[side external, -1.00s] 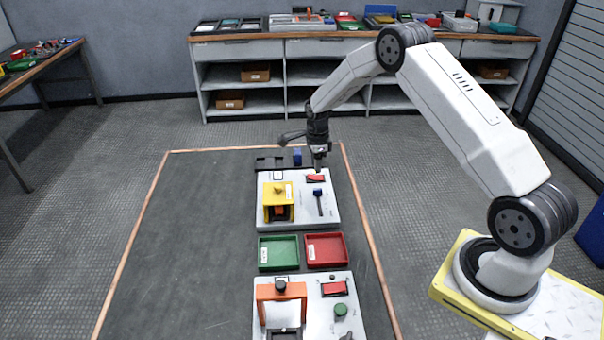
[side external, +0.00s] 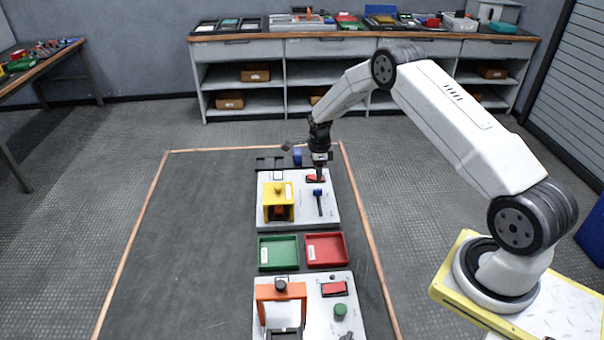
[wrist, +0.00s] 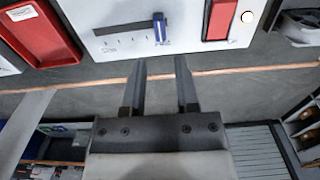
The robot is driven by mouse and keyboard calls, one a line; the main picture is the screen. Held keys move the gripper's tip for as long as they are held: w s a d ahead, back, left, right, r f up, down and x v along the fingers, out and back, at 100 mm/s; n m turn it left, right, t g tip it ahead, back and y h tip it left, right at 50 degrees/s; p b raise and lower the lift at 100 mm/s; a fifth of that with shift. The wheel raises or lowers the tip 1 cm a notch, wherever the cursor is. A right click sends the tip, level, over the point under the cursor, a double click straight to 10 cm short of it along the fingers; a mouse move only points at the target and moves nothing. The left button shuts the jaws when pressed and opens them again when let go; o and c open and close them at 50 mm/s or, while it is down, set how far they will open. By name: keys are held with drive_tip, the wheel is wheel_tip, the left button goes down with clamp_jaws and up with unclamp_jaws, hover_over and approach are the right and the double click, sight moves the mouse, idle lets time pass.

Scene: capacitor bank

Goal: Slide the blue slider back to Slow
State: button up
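The blue slider (side external: 318,193) sits at the far end of a dark slot (side external: 321,208) on the white panel with the yellow guard. In the wrist view the slider (wrist: 159,28) stands at the right end of its slot, with a marked scale beside it. Small lettering at both ends of the scale is too blurred to read surely. My gripper (side external: 319,179) is above the panel, just beyond the slider, near the red switch. In the wrist view my gripper (wrist: 160,64) shows two fingers apart with nothing between them. The slider lies ahead of the fingertips, apart from them.
The red rocker switch (wrist: 220,18) and a lit lamp (wrist: 247,17) are right of the slider. A yellow guard (side external: 278,195) stands left of the slot. Green (side external: 278,268) and red (side external: 326,264) trays and a second panel (side external: 309,314) lie nearer. The left mat is clear.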

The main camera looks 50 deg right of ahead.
sight(318, 190)
drive_tip(key=shift+f, duration=3.5)
clamp_jaws()
drive_tip(key=shift+s+a, duration=0.15)
drive_tip(key=shift+a, duration=0.05)
drive_tip(key=shift+s+a, duration=2.9)
drive_tip(key=shift+a, duration=0.05)
drive_tip(key=shift+s, duration=0.1)
